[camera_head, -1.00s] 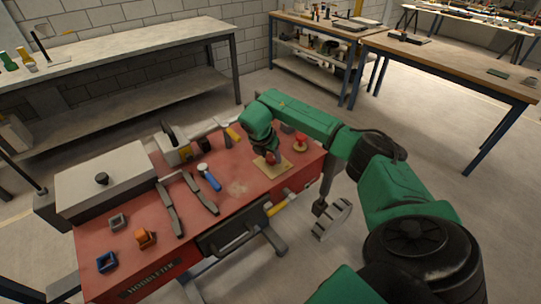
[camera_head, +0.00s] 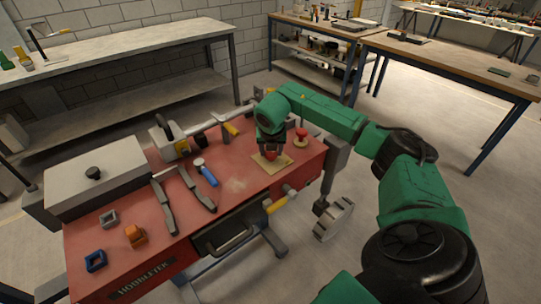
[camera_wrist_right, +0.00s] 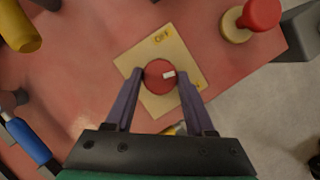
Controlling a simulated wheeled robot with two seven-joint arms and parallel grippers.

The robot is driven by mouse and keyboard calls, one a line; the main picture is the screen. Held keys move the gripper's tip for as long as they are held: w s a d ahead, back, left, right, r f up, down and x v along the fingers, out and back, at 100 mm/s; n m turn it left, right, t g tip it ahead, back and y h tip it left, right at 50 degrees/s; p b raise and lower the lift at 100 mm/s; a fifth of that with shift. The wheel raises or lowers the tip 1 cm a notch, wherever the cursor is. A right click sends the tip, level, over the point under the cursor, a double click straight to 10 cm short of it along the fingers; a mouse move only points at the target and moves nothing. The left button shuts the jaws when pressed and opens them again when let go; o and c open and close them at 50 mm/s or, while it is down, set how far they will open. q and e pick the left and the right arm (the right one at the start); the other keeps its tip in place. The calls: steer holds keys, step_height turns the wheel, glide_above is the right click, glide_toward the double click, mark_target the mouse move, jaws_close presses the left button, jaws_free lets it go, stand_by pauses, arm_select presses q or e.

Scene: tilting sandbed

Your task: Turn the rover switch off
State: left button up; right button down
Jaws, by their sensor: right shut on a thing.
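The rover switch is a round red knob (camera_wrist_right: 157,80) with a white mark, on a tan square plate (camera_wrist_right: 188,48). The mark points right in the right wrist view. In the head view the plate (camera_head: 284,159) lies at the right part of the red top. My right gripper (camera_wrist_right: 160,74) is shut on the red knob, with one finger on each side. It also shows from above in the head view (camera_head: 271,151). My left gripper is not in view.
A red mushroom button (camera_head: 301,134) stands just beyond the plate. The red top (camera_head: 235,187) also bears a blue-handled tool (camera_head: 207,174), dark long tools (camera_head: 166,207), an orange block (camera_head: 135,236) and a grey box (camera_head: 95,178). A wheel (camera_head: 334,220) hangs at the right.

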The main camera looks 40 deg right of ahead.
steer(key=n+b, duration=0.1)
steer(key=n, duration=0.1)
steer(key=shift+d+f+n+t+y+b, duration=0.15)
steer(key=shift+n+t+y+b, duration=0.2)
steer(key=shift+n+t+y, duration=0.05)
steer(key=n+y+b, duration=0.1)
steer(key=n, duration=0.1)
steer(key=shift+d+n, duration=0.1)
steer(key=shift+n, duration=0.2)
steer(key=n+y, duration=0.1)
steer(key=n, duration=0.1)
steer(key=shift+n+b, duration=0.3)
steer(key=shift+n, duration=0.1)
steer(key=shift+d+r+n+y, duration=0.15)
steer(key=shift+n+y, duration=0.25)
steer(key=shift+n, duration=0.55)
steer(key=shift+d+r+n+y, duration=0.1)
steer(key=shift+n+y, duration=0.3)
steer(key=shift+n, duration=0.55)
steer(key=shift+a, duration=0.1)
steer(key=shift+c, duration=1.3)
jaws_free()
